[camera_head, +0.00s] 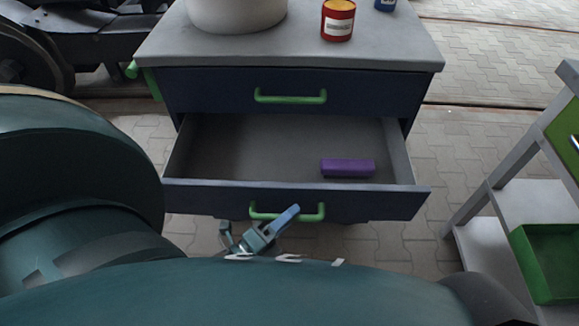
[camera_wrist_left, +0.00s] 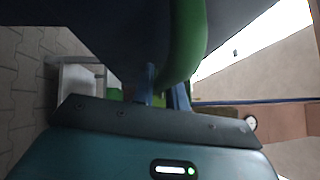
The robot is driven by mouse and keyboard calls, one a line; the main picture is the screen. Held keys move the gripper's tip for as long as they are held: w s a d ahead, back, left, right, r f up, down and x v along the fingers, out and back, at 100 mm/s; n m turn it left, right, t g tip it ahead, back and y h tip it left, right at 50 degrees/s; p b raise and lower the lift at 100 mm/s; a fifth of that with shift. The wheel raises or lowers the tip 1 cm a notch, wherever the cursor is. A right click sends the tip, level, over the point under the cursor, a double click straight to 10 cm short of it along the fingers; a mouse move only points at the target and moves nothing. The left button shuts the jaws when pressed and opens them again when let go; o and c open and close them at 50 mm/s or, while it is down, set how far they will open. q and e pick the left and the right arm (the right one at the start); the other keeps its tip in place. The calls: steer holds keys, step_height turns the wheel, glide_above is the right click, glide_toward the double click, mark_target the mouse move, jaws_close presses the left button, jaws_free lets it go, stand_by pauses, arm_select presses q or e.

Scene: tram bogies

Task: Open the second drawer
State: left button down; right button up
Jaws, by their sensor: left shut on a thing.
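The second drawer (camera_head: 392,205) of a dark blue cabinet is pulled out in the head view. Its grey inside holds a purple block (camera_head: 347,168) at the right. A green bar handle (camera_head: 314,214) is on its front. My left gripper (camera_head: 268,226) is shut on this handle, with one blue finger crossing in front of it. In the left wrist view the green handle (camera_wrist_left: 188,45) runs close up between the blue fingers (camera_wrist_left: 165,92). The first drawer (camera_head: 220,88) above, with its own green handle (camera_head: 290,97), is closed. My right gripper is not in view.
On the grey cabinet top (camera_head: 290,50) stand a large pale container (camera_head: 237,12), a red can (camera_head: 338,20) and a blue can (camera_head: 385,4). A grey rack with a green bin (camera_head: 548,262) stands at the right. Paved floor (camera_head: 440,150) lies between rack and cabinet.

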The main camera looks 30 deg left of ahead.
arm_select(q)
steer(key=shift+s+d, duration=0.5)
steer(key=shift+s, duration=0.4)
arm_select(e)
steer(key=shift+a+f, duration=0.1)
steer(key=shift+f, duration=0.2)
arm_select(q)
steer(key=c, duration=1.4)
jaws_free()
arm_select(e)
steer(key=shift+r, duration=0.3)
